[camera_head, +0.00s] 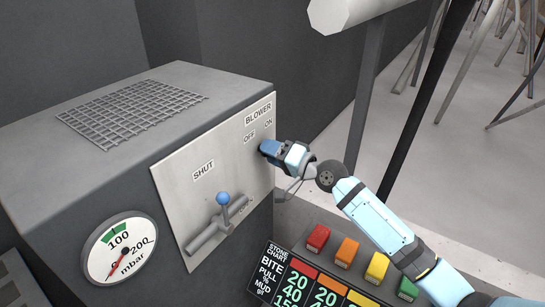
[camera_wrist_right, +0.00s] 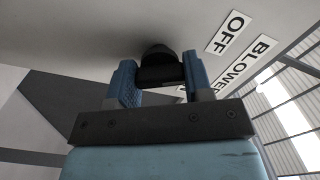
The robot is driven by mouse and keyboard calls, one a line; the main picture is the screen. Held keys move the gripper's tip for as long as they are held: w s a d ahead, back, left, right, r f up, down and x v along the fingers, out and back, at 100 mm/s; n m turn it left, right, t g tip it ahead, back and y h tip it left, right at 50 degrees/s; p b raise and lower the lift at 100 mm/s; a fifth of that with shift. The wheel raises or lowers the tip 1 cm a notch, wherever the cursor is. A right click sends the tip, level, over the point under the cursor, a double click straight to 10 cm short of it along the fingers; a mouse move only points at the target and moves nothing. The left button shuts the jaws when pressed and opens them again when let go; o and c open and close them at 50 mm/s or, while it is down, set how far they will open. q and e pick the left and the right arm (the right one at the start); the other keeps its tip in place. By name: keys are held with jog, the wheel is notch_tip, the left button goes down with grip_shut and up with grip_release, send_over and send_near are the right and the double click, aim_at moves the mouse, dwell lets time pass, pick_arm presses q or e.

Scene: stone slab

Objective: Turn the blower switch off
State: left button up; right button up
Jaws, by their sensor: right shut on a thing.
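The blower switch (camera_wrist_right: 158,53) is a dark round knob on the light panel, seen in the right wrist view under the tilted OFF label (camera_wrist_right: 230,32). My right gripper (camera_wrist_right: 161,72) has its two blue fingers on either side of the switch, shut on it. In the head view my right gripper (camera_head: 268,149) is against the panel's right edge, just below the BLOWER, OFF and ON labels, and hides the switch. Which way the switch points cannot be told. My left gripper is not in view.
The grey panel (camera_head: 178,190) also carries a lever with a blue ball (camera_head: 223,198) under a SHUT label. A round mbar gauge (camera_head: 120,248) is at the left. Coloured buttons (camera_head: 347,252) and a stone chart (camera_head: 290,283) are below my arm. A dark post stands behind it.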

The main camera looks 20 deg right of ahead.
jog(key=shift+f+n, duration=0.1)
jog(key=shift+n, duration=0.5)
pick_arm(q)
jog(key=shift+b, duration=0.35)
pick_arm(e)
jog(key=shift+n, duration=0.4)
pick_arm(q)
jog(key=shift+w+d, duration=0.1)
pick_arm(e)
jog(key=o, duration=0.9)
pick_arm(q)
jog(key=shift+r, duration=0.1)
pick_arm(e)
jog(key=shift+s+d, duration=0.1)
jog(key=v, duration=1.3)
jog(key=shift+s+d, duration=0.15)
jog(key=shift+s, duration=0.05)
